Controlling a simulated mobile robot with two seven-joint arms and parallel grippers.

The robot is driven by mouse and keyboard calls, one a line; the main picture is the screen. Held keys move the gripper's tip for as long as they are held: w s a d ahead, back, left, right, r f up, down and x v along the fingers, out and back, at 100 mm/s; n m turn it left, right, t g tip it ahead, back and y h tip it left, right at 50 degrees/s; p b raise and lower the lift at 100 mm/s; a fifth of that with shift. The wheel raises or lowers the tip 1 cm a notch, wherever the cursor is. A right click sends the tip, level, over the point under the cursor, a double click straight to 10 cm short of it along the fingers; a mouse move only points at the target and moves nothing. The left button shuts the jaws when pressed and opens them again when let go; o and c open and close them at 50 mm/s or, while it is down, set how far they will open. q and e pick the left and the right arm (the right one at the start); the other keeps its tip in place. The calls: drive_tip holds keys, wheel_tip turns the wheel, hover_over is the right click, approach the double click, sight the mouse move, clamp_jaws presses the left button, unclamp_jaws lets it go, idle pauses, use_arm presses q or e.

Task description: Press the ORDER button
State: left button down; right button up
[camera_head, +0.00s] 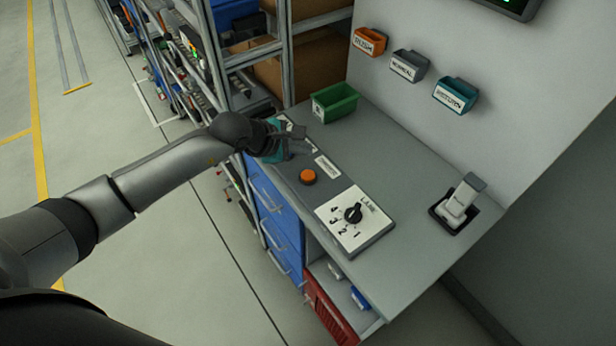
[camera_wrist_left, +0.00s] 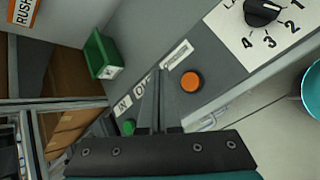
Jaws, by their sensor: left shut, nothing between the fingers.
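A grey button panel (camera_head: 335,183) lies on the counter. It carries an orange round button (camera_head: 308,176), which also shows in the left wrist view (camera_wrist_left: 190,82) just right of my fingers. A white label (camera_wrist_left: 176,53) sits beside it, its text too small to read surely. A green button (camera_wrist_left: 128,127) shows left of the fingers, near labels starting "IN" and "O", partly hidden by them. My left gripper (camera_head: 303,141) is shut and empty over the panel's far end; its fingers (camera_wrist_left: 160,75) point across the panel between the two buttons. Contact cannot be told. My right gripper is out of view.
A LANE dial plate (camera_head: 370,238) with a black knob is at the panel's near end. A green bin (camera_head: 334,103) stands beyond the panel. A white-handled device (camera_head: 459,204) sits at right. Orange, grey and teal wall bins hang behind. The counter's middle is clear.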

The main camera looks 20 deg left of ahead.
sight(304, 177)
use_arm(q)
drive_tip(key=shift+f+b, duration=2.35)
drive_tip(key=shift+f, duration=0.85)
drive_tip(key=shift+f+b, duration=0.4)
drive_tip(key=shift+f+b, duration=0.4)
drive_tip(key=shift+f, duration=0.1)
drive_tip(key=shift+r, duration=0.1)
drive_tip(key=shift+r+p, duration=0.7)
drive_tip(key=shift+r, duration=0.15)
wheel_tip(304, 177, up, 5)
drive_tip(key=p, duration=0.4)
